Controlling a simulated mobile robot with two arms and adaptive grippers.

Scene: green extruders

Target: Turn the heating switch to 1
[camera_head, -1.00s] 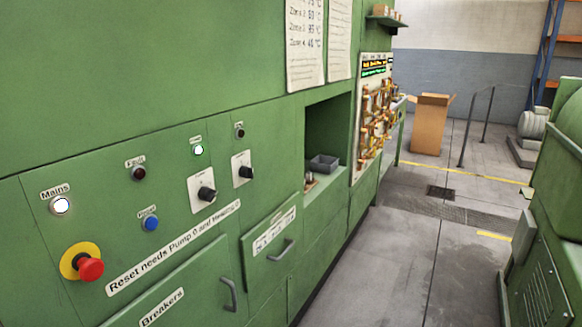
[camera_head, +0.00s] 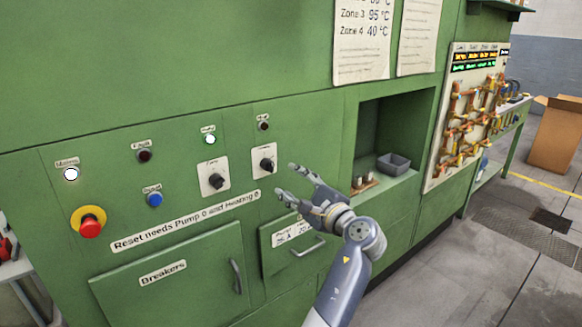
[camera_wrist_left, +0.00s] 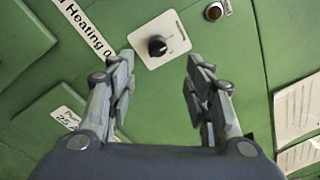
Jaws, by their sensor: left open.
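The heating switch appears to be the right one of two black knobs, on a white plate (camera_head: 264,160) on the green panel. Its small print is too small to read in the head view. In the left wrist view the black knob (camera_wrist_left: 157,46) lies ahead, between the lines of the two fingers. My left gripper (camera_head: 284,180) is open and empty, just right of and below the switch, its fingers toward the panel. In the wrist view its fingertips (camera_wrist_left: 158,72) are spread apart, not on the knob. My right gripper is not in view.
The other knob, with the pump lamp (camera_head: 210,139) above it, sits to the left (camera_head: 215,177). A red emergency button (camera_head: 90,228), a blue button (camera_head: 155,200) and drawer handles stand out from the panel. A recess with a grey bin (camera_head: 393,163) is to the right.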

